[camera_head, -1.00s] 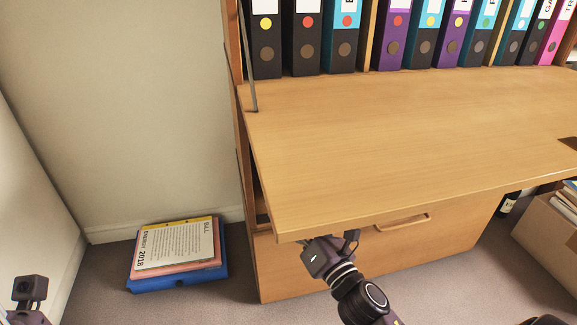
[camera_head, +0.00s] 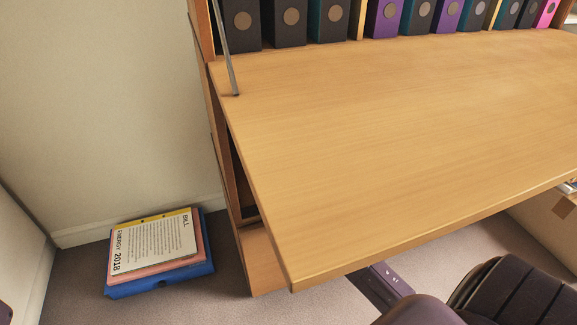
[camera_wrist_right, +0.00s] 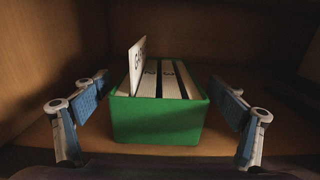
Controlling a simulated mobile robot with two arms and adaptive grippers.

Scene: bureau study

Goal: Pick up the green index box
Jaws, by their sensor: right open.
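The green index box (camera_wrist_right: 158,122) is in the middle of the right wrist view, upright on a wooden surface inside a dim wooden compartment. White cards with dark lettering stand in it, and one at the left leans up above the rest. My right gripper (camera_wrist_right: 162,95) is open, with one blue-padded finger on each side of the box and a gap on both sides. In the head view the box and my right gripper are hidden under the desk flap; only parts of my arm show below its edge. My left gripper is out of view.
The open wooden desk flap (camera_head: 400,130) spans the head view and lies above my right arm. Several binders (camera_head: 338,22) stand behind it. Papers on a blue folder (camera_head: 160,284) lie on the carpet at left. A cardboard box (camera_head: 545,222) is at the right edge.

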